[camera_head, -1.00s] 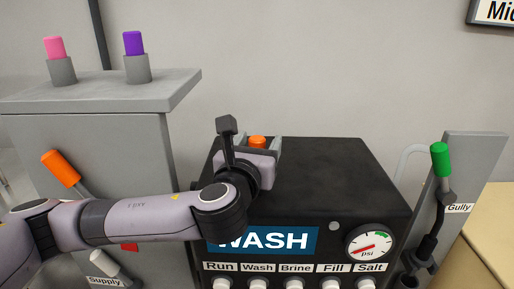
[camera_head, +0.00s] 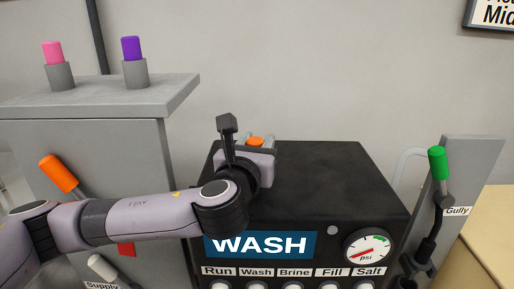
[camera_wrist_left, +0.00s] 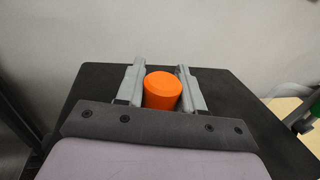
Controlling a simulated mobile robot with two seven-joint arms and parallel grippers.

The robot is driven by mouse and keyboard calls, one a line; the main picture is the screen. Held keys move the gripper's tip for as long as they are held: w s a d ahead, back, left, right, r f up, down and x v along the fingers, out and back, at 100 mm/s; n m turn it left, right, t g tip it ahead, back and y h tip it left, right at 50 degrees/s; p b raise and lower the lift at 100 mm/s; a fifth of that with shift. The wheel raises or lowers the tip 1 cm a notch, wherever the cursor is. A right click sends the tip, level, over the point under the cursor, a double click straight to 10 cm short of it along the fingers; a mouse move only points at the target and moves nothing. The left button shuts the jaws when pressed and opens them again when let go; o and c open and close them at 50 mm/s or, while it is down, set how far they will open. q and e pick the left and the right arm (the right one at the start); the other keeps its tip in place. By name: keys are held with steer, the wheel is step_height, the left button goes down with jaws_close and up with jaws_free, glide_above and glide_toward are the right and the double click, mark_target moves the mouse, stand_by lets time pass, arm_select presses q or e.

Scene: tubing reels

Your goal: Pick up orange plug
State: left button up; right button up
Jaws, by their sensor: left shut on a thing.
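An orange plug (camera_head: 255,141) is at the top of the black WASH machine (camera_head: 330,180), near its back left. My left gripper (camera_head: 256,145) is over the machine, shut on this plug. In the left wrist view the plug (camera_wrist_left: 162,91) is upright between the two grey fingers of my left gripper (camera_wrist_left: 160,88). The plug's lower part is hidden by my gripper, so I cannot tell whether it touches the machine. Another orange-tipped piece (camera_head: 58,172) sits tilted on the front of the grey cabinet at the left. My right gripper is not in view.
A grey cabinet (camera_head: 90,140) at the left carries a pink plug (camera_head: 53,51) and a purple plug (camera_head: 131,48) in grey holders. A green-tipped lever (camera_head: 438,161) stands at the right by the Gully label. The machine's top right is clear.

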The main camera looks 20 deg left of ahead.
arm_select(q)
step_height(320, 180, up, 20)
steer(key=shift+f+p, duration=0.25)
steer(key=shift+p, duration=0.1)
steer(key=shift+p, duration=0.3)
stand_by(0.6)
